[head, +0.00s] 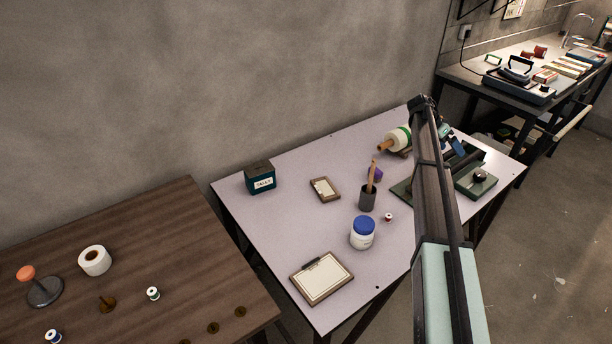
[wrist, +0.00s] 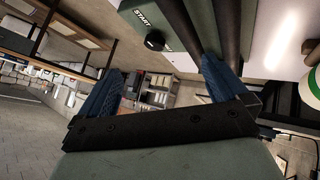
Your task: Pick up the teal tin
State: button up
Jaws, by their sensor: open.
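The teal tin (head: 261,183) is a dark teal box with a white label, standing upright at the back left corner of the pale table (head: 300,215) in the head view. My gripper (head: 456,144) is at the far right of that table, well away from the tin, partly hidden behind my arm. In the wrist view my gripper (wrist: 165,75) has its two blue fingers wide apart with nothing between them. The tin does not show in the wrist view.
A framed card (head: 324,189), a dark cup (head: 367,198) with a brush, a blue-lidded jar (head: 362,235) and a clipboard (head: 322,278) lie on the table. A green roll (head: 396,140) and a green machine (head: 475,182) are at the right. The surface around the tin is clear.

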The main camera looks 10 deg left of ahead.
jog(key=a+t+h, duration=0.2)
jog(key=a+t, duration=0.2)
jog(key=a, duration=3.2)
jog(key=s+a+t, duration=0.1)
jog(key=s+a, duration=0.4)
jog(key=a, duration=0.6)
jog(key=s+a+n+t, duration=0.1)
jog(key=s+a, duration=0.5)
jog(key=a, duration=0.6)
jog(key=s+a+t, duration=0.2)
jog(key=s+a, duration=0.3)
jog(key=a, duration=0.6)
jog(key=shift+s+a+r+t, duration=0.15)
jog(key=shift+a+r+t, duration=0.1)
jog(key=shift+r+t, duration=0.05)
jog(key=shift+s+a+f, duration=0.1)
jog(key=shift+a, duration=0.05)
send_near(259, 169)
jog(key=x, duration=0.5)
jog(key=shift+w+a+f, duration=0.1)
jog(key=shift+w+f, duration=0.2)
jog(key=shift+x, duration=2.5)
